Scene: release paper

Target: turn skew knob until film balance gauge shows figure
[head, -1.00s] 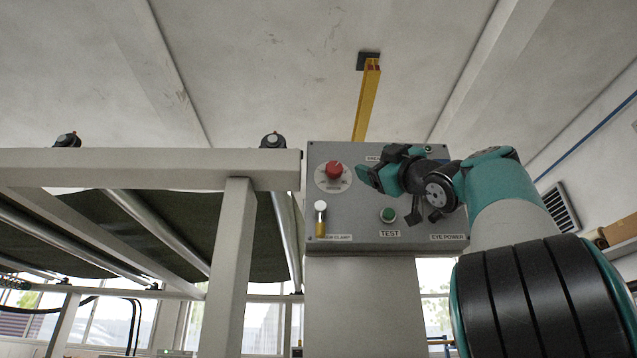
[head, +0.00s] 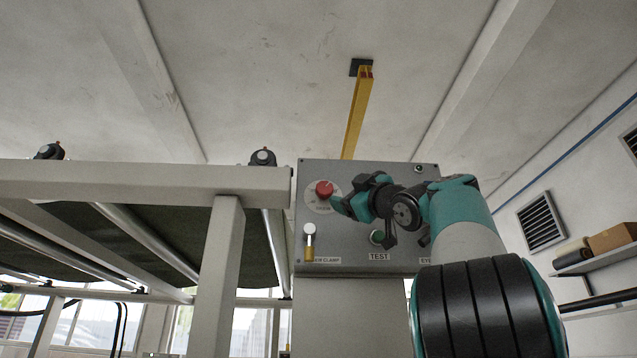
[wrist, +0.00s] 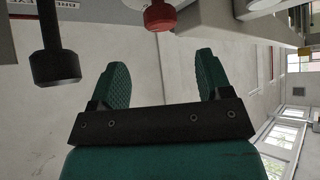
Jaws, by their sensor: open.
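My gripper (head: 338,204) is in front of the grey control panel (head: 312,172), just right of and below a red knob (head: 324,188). In the wrist view my gripper (wrist: 164,80) is open, with nothing between its two green fingers. The red knob (wrist: 160,15) shows at the top edge there, beyond the gap between the fingers and apart from them. A black knob (wrist: 56,66) stands at the left of that view, outside the fingers. I cannot read a label naming either one as the skew knob. No film balance gauge can be made out.
A white-topped lever (head: 309,240) and a green TEST button (head: 377,237) sit low on the panel. My arm hides the panel's right part. A grey frame (head: 150,184) with rollers and dark web stands left. A yellow post (head: 357,115) rises behind.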

